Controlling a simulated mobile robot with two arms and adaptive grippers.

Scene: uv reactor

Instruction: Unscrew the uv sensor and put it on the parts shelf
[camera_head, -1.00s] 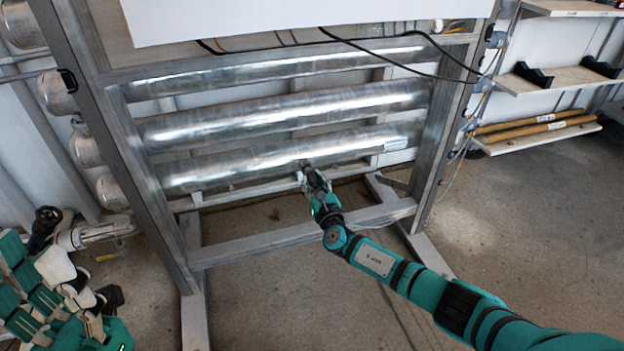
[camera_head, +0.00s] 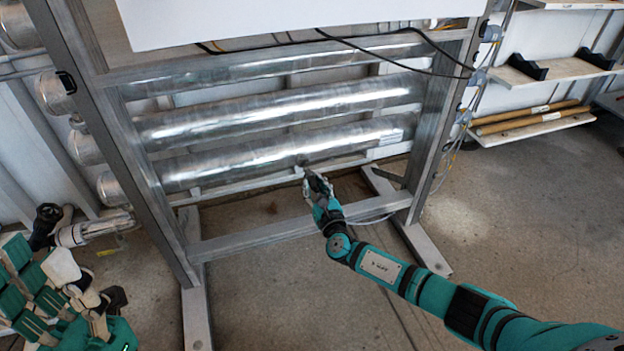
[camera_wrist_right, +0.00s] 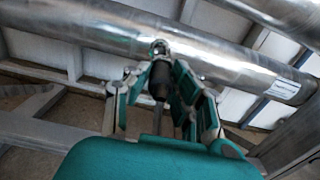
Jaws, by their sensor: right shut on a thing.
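The UV sensor (camera_wrist_right: 160,82) shows in the right wrist view as a dark, narrow body between the fingers of my right gripper (camera_wrist_right: 162,95). A silvery round fitting (camera_wrist_right: 158,47) is at its far end, against the view of the lowest metal tube (camera_head: 260,158). I cannot tell whether the sensor touches the tube. In the head view my right gripper (camera_head: 316,183) is shut, just below the tube's underside, and hides most of the sensor. My left gripper (camera_head: 90,305) is at the lower left, far from the tube; its jaw opening is unclear. Shelves (camera_head: 560,72) stand at the right.
A grey metal frame (camera_head: 145,180) with a lower crossbar (camera_head: 250,239) surrounds the tubes. Black brackets (camera_head: 527,67) occupy the middle shelf; brown rods (camera_head: 525,117) lie on the lower shelf (camera_head: 535,131). Black cables hang above. The floor at right (camera_head: 530,220) is clear.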

